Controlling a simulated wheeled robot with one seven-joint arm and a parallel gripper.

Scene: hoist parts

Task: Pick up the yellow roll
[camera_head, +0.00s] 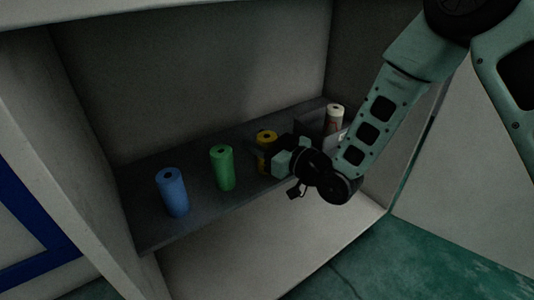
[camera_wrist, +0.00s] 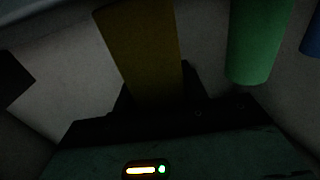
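The yellow roll (camera_head: 265,136) stands upright on the dark shelf, between the green roll and a white one. My gripper (camera_head: 259,154) is at it from the right, and its dark fingers and body hide much of the roll's lower part. In the wrist view the yellow roll (camera_wrist: 145,50) rises straight ahead, with one dark finger of my gripper (camera_wrist: 157,95) along each side of it. The fingers are around the roll. The picture is too dark to tell whether they press on it.
A green roll (camera_head: 222,168) and a blue roll (camera_head: 172,192) stand left on the shelf (camera_head: 150,229). A white roll (camera_head: 335,113) stands to the right, partly behind my arm. The cabinet's back wall (camera_head: 190,80) and side walls enclose the shelf. The green roll (camera_wrist: 255,40) also shows in the wrist view.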

